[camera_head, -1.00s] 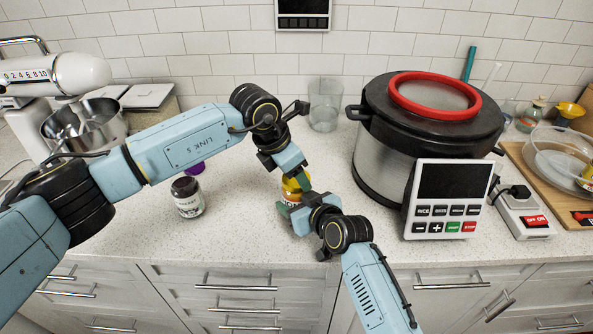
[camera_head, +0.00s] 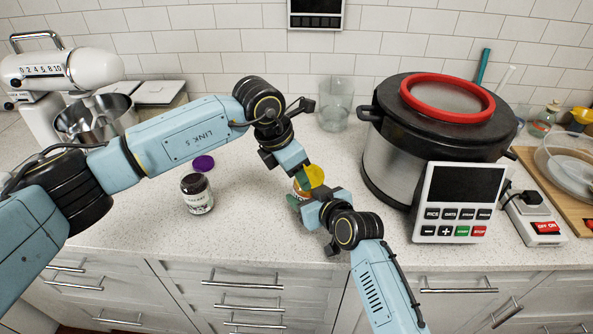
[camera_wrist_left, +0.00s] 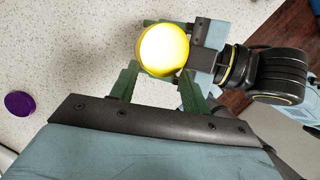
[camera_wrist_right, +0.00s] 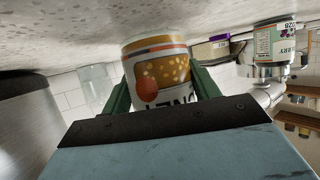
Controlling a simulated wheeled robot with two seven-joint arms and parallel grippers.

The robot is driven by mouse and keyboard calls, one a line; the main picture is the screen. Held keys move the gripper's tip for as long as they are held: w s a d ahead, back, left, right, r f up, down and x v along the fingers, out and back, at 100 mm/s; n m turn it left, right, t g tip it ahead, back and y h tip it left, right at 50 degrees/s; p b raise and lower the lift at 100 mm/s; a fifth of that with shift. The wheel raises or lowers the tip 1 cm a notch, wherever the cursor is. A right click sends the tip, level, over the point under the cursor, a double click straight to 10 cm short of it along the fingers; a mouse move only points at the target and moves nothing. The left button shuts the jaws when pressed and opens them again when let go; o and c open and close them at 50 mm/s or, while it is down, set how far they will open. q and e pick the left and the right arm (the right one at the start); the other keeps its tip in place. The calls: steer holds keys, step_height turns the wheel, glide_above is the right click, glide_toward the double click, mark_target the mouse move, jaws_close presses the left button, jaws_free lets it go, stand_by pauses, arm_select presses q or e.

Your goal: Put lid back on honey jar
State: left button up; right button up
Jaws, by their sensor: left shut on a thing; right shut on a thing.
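The honey jar (camera_wrist_right: 155,72), with an orange and white label, is between my right gripper's fingers (camera_wrist_right: 160,90). The right wrist picture is upside down and its lower edge hides the jar's top. The round yellow lid (camera_head: 313,176) is at the jar's top; it shows from above in the left wrist view (camera_wrist_left: 162,50). My left gripper (camera_head: 304,174) is shut at the lid's edge, and my right gripper (camera_head: 299,205) is shut on the jar below. The grippers hide most of the jar in the head view, so I cannot tell how the lid is seated.
A dark jam jar (camera_head: 197,194) stands open-room left of the grippers, with a purple lid (camera_head: 203,163) behind it. A large cooker (camera_head: 392,170) stands close on the right. A clear glass (camera_head: 335,105) stands behind. The counter between jam jar and grippers is clear.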

arm_select(q)
steer(key=shift+s+d+f, duration=0.25)
steer(key=shift+s+d, duration=0.2)
arm_select(e)
steer(key=shift+w+a+r, duration=0.1)
steer(key=shift+w+r, duration=0.1)
steer(key=shift+r, duration=0.25)
arm_select(q)
steer(key=shift+d+f, duration=0.1)
steer(key=shift+f, duration=0.05)
steer(key=shift+c, duration=0.5)
arm_select(e)
steer(key=shift+a, duration=0.2)
arm_select(q)
steer(key=shift+v, duration=2.05)
steer(key=c, duration=0.3)
arm_select(e)
steer(key=o, duration=1)
steer(key=shift+d+f, duration=0.1)
steer(key=shift+d, duration=0.1)
steer(key=o, duration=0.5)
steer(key=shift+s+f, duration=0.1)
steer(key=shift+s, duration=0.05)
steer(key=shift+c, duration=0.2)
arm_select(q)
steer(key=shift+w+a, duration=0.25)
arm_select(e)
steer(key=shift+f, duration=0.1)
